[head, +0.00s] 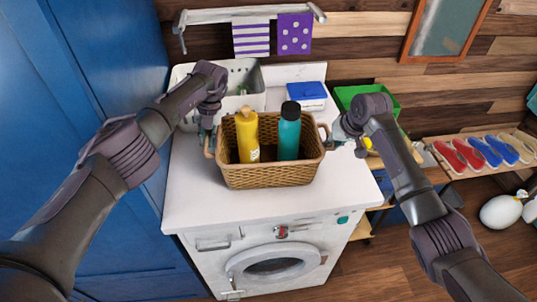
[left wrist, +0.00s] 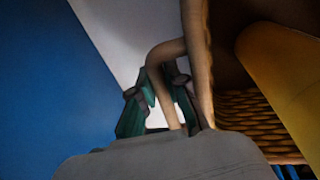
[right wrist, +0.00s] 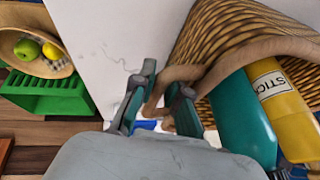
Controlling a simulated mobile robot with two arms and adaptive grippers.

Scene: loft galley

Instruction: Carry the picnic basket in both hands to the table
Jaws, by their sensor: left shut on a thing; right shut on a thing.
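The woven picnic basket (head: 270,175) is upright at the white counter over the washing machine. I cannot tell whether its base touches the top. It holds a yellow bottle (head: 247,138) and a teal bottle with a dark cap (head: 289,135). My left gripper (head: 208,135) is shut on the basket's left handle, and the handle loop (left wrist: 160,55) shows between its fingers in the left wrist view. My right gripper (head: 338,135) is shut on the right handle (right wrist: 235,58). No table is clearly identifiable.
A green crate (right wrist: 50,92) is beyond the counter's right end. A tall blue cabinet (head: 100,60) borders the left. Slippers lie on a wooden bench (head: 450,165) at right. The counter's front strip is clear.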

